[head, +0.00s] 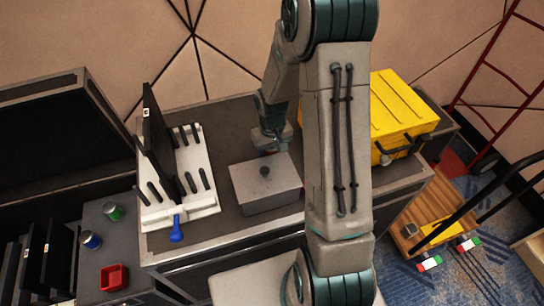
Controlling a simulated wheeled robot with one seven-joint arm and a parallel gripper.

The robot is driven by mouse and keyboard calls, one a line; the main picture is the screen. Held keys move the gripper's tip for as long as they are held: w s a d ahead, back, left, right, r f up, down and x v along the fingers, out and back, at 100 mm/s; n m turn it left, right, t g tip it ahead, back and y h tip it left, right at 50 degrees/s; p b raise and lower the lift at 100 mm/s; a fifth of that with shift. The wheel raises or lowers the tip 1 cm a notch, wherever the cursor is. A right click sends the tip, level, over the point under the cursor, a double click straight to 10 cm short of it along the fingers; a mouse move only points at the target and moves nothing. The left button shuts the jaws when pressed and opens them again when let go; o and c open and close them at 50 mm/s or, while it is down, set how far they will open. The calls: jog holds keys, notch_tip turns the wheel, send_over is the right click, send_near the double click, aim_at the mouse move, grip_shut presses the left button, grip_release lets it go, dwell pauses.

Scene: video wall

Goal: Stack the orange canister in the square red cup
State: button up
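The square red cup (114,278) stands open on the lower grey surface at the bottom left. I see no orange canister; my arm hides part of the counter. My gripper (269,150) points down over the counter at the centre, just behind a grey box with a dark knob on its lid. It is far to the right of the red cup. Its fingers are too small and hidden to tell whether they are open or hold anything.
A green canister (113,211) and a blue canister (91,240) stand behind the red cup. The grey box (268,188), a white rack (205,208) with black devices, a blue-handled item (177,230) and a yellow case (402,108) occupy the counter.

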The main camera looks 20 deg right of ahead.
jog(key=shift+f, duration=1.1)
jog(key=shift+f, duration=0.25)
jog(key=o, duration=1.1)
jog(key=shift+r, duration=0.1)
jog(key=shift+c, duration=0.2)
